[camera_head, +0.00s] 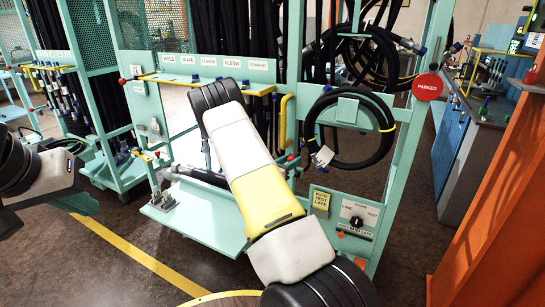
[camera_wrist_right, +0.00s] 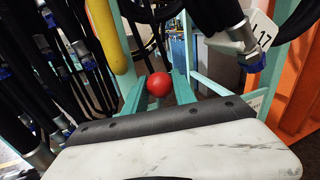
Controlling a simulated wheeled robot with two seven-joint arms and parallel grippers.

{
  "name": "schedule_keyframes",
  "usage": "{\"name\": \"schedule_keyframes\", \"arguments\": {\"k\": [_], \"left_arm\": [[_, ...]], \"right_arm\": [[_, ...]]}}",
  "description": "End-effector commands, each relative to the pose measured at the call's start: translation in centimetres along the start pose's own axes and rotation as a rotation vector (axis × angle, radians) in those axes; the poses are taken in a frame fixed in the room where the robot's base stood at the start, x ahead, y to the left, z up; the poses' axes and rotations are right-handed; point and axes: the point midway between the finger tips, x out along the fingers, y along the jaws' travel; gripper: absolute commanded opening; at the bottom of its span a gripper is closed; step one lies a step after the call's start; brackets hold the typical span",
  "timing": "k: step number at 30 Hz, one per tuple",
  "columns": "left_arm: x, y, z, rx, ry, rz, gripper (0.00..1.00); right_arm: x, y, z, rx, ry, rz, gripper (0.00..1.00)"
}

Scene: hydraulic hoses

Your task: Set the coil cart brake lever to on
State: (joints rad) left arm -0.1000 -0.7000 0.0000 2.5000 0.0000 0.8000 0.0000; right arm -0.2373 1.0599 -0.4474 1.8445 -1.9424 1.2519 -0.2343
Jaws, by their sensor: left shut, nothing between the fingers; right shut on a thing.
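A red ball knob (camera_wrist_right: 158,84) shows in the right wrist view, taken as the brake lever's end; the rest of its lever is hidden. My right gripper (camera_wrist_right: 158,88) is shut on this knob, with a finger at each side. In the head view my right arm covers that gripper, and a small red spot shows beside the arm near the cart's lower rail. My left gripper (camera_head: 82,204) is shut and empty at the left, apart from the cart.
A coiled black hose (camera_head: 380,155) with a white tag (camera_head: 323,157) hangs right of my right arm. A yellow handle (camera_wrist_right: 110,35) rises close to the knob. An orange post (camera_head: 490,190) stands at the right. The floor left of the cart's tray (camera_head: 205,215) is clear.

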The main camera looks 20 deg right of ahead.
Motion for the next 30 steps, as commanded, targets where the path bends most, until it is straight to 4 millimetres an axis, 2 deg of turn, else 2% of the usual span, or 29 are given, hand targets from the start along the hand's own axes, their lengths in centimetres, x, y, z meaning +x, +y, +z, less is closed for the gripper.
{"name": "schedule_keyframes", "arguments": {"k": [20, 30], "left_arm": [[0.0, 0.0, 0.0, 0.0, 0.0, 0.0, 0.0], [0.0, 0.0, 0.0, 0.0, 0.0, 0.0, 0.0]], "right_arm": [[-0.2, 0.1, -0.1, 0.002, -0.011, 0.001, 0.0], [-1.8, -0.2, -1.5, 0.037, -0.158, -0.004, 0.0]]}}
